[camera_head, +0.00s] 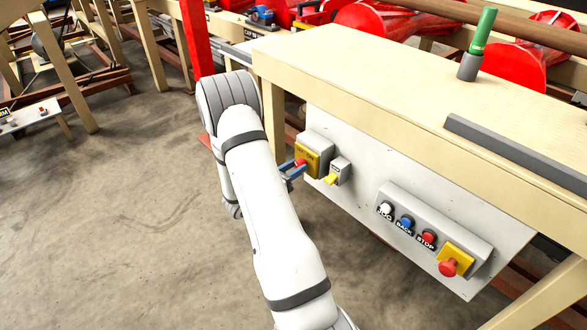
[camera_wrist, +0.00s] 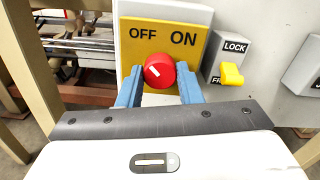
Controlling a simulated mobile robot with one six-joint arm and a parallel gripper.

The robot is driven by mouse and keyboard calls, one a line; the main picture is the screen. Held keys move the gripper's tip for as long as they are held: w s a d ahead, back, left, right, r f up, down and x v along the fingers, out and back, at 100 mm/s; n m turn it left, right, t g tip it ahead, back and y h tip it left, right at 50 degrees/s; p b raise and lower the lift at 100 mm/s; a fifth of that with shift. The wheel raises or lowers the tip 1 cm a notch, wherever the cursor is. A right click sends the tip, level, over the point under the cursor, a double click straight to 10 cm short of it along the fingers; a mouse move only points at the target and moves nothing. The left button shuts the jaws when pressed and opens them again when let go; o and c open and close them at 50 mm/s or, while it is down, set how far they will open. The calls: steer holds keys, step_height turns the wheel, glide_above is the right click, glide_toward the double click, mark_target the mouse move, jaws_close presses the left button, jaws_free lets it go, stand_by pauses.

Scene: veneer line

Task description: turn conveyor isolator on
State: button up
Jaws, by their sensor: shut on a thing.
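The conveyor isolator is a grey box with a yellow plate (camera_wrist: 184,57) lettered OFF at left and ON at right. Its round red knob (camera_wrist: 159,70) has a short white mark slanting to the upper left, toward OFF. My gripper (camera_wrist: 159,80) has one blue finger on each side of the knob and is shut on it. In the head view, the isolator's yellow plate (camera_head: 311,161) sits at the left end of the white panel, with my gripper (camera_head: 294,170) at the red knob. The fingertips are partly hidden by the knob there.
Right beside the isolator is a small box with a yellow lever (camera_wrist: 231,75), lettered LOCK above and a partly hidden word below. Farther right is a button box (camera_head: 432,230) with a red mushroom button (camera_head: 449,267). The wooden bench (camera_head: 380,95) overhangs the panel.

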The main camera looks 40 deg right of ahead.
steer(key=shift+a, duration=0.1)
steer(key=shift+c, duration=1)
steer(key=shift+m+b, duration=0.3)
steer(key=m+b, duration=1.7)
steer(key=b, duration=0.6)
steer(key=shift+f, duration=0.1)
steer(key=shift+m, duration=0.3)
